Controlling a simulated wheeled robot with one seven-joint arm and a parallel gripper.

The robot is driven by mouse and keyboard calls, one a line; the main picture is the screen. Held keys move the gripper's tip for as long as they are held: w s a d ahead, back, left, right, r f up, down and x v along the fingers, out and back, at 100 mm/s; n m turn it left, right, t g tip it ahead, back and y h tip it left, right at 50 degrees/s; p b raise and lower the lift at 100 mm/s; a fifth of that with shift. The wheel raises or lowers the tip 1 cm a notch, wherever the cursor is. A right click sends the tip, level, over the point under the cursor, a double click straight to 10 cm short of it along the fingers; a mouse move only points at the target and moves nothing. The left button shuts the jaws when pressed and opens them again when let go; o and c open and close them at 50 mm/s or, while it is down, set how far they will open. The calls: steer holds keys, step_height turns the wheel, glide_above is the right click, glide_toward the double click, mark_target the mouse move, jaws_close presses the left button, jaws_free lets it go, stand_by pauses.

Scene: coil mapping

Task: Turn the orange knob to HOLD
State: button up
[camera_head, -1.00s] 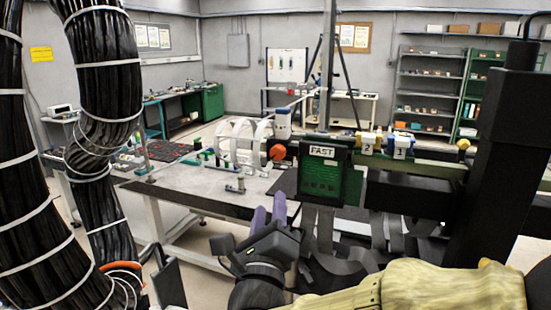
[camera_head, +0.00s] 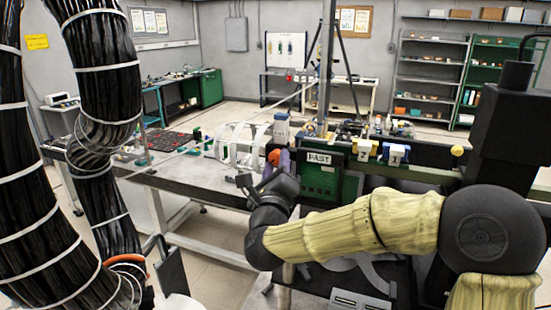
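The orange knob (camera_head: 274,157) shows at the left side of a green box (camera_head: 319,182) with a FAST sign (camera_head: 319,159). My gripper (camera_head: 279,163), black with purple fingers, is raised at the knob. A purple finger overlaps the knob's right side in the picture. I cannot tell whether the fingers touch the knob or how far apart they are. The knob's lower part is hidden by the gripper. No HOLD mark can be read.
White coil rings (camera_head: 241,145) stand on the table (camera_head: 186,175) just left of the knob. Thick black cable bundles fill the left side.

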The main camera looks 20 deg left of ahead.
steer(key=shift+s+a, duration=0.1)
steer(key=shift+a, duration=0.05)
steer(key=c, duration=0.7)
